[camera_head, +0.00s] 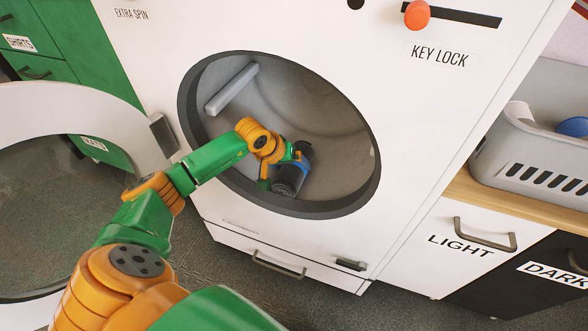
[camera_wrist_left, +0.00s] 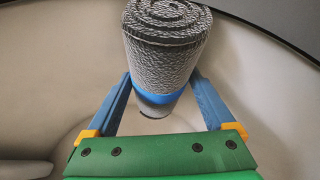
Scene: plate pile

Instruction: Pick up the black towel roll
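The black towel roll (camera_head: 294,172) lies inside the washing machine drum (camera_head: 335,150), near the lower front rim of the opening. In the left wrist view the roll (camera_wrist_left: 168,45) is dark grey, with a spiral end toward the camera and a blue band. My left gripper (camera_head: 284,168) reaches through the opening to the roll. In the left wrist view its two blue fingers (camera_wrist_left: 162,85) stand wide apart, one on each side of the roll, with narrow gaps beside the band. Contact at the fingertips is unclear. My right gripper is not in view.
The round door (camera_head: 75,105) stands open at the left. A grey fin (camera_head: 232,88) juts from the drum wall. A grey laundry basket (camera_head: 510,135) stands on the counter at the right, above the LIGHT (camera_head: 465,245) and DARK (camera_head: 555,270) cabinets.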

